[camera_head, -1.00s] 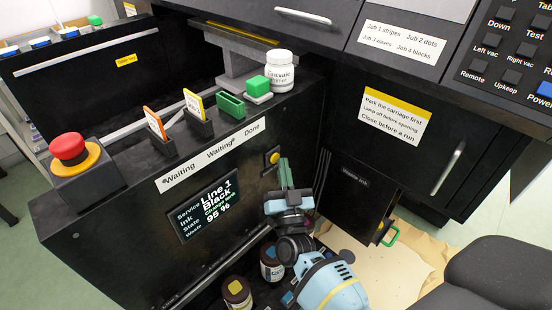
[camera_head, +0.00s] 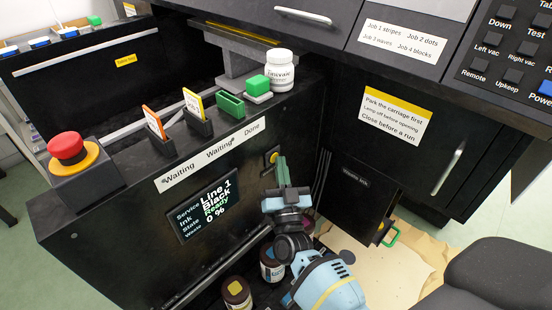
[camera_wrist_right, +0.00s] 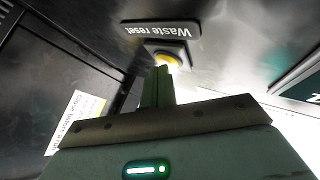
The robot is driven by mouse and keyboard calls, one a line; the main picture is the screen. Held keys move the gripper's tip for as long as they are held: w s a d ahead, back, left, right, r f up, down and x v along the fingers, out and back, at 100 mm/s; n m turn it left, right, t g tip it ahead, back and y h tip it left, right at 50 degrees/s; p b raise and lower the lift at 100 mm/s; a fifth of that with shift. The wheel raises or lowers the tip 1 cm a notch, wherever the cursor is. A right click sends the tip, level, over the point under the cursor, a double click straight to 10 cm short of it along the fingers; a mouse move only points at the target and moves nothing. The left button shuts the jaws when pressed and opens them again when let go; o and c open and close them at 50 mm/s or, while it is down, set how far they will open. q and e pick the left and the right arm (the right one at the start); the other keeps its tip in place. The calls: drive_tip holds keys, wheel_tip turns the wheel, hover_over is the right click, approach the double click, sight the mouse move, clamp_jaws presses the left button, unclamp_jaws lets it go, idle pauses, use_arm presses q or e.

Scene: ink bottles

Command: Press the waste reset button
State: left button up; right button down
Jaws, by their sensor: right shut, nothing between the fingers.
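The yellow waste reset button (camera_head: 273,157) sits on the black front panel, right of the display; in the right wrist view it shows as a yellow disc (camera_wrist_right: 169,62) beside an upside-down "Waste reset" label (camera_wrist_right: 160,28). My right gripper (camera_head: 281,160) is shut and empty, its green fingers pointing at the button. In the right wrist view the fingertips (camera_wrist_right: 160,71) overlap the button's edge and hide part of it; I cannot tell whether they touch. The display (camera_head: 207,206) reads Line 1, Black, Ready, waste 0 %. My left gripper is not in view.
A red emergency button (camera_head: 67,147) stands on the ledge at left. Card holders (camera_head: 198,122), a green block (camera_head: 258,84) and a white bottle (camera_head: 280,70) stand along the ledge. Dark ink bottles (camera_head: 237,292) sit below the panel. A black door (camera_head: 352,195) stands to the right.

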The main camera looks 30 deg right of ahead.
idle(0.4)
use_arm(q)
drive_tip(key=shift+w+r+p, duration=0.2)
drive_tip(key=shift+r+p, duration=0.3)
drive_tip(key=shift+p, duration=0.05)
use_arm(e)
drive_tip(key=shift+s+d, duration=0.25)
drive_tip(key=shift+s, duration=0.55)
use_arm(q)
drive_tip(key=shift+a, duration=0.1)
use_arm(e)
drive_tip(key=shift+s, duration=0.1)
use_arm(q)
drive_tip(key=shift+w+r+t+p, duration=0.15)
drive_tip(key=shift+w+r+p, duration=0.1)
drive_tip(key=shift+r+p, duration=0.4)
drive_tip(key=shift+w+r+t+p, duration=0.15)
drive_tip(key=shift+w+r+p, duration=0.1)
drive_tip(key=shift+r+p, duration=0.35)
use_arm(e)
drive_tip(key=s, duration=0.1)
drive_tip(key=s+d, duration=0.1)
drive_tip(key=s, duration=0.2)
drive_tip(key=shift+s+d, duration=0.3)
drive_tip(key=shift+d, duration=0.05)
